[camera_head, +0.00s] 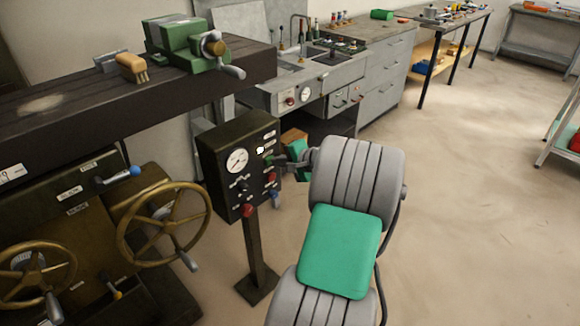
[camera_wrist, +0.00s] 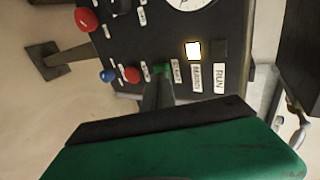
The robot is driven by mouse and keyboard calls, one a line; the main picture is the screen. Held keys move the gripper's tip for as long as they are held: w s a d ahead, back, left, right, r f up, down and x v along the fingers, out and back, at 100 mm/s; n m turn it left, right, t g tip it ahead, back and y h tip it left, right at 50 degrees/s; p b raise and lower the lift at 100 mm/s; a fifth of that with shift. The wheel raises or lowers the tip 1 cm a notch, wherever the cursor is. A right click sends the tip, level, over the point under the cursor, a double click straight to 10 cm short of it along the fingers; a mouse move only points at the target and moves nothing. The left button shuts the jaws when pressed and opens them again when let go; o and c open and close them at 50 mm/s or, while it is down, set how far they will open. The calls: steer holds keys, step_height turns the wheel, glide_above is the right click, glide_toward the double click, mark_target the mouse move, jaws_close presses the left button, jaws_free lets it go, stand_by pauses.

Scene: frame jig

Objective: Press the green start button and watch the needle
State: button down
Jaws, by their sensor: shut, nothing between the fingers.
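The dark control box (camera_head: 222,185) stands on a post, with a round white dial (camera_head: 236,160) on its face. The needle is too small to read. In the wrist view the dial (camera_wrist: 190,3) is cut off by the top edge. The green start button (camera_wrist: 162,67) lies right at the tips of my gripper (camera_wrist: 159,84), which is shut and empty. I cannot tell whether the tips touch or press it. In the head view my gripper (camera_head: 278,160) reaches the box face from the right.
A lamp (camera_wrist: 193,49) labelled READY glows, and the RUN lamp (camera_wrist: 220,48) beside it is dark. A red knob (camera_wrist: 131,74) and a blue knob (camera_wrist: 107,75) sit close to the green button. Brass handwheels (camera_head: 165,222) stand left of the box.

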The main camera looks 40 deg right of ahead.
steer(key=shift+w, duration=0.35)
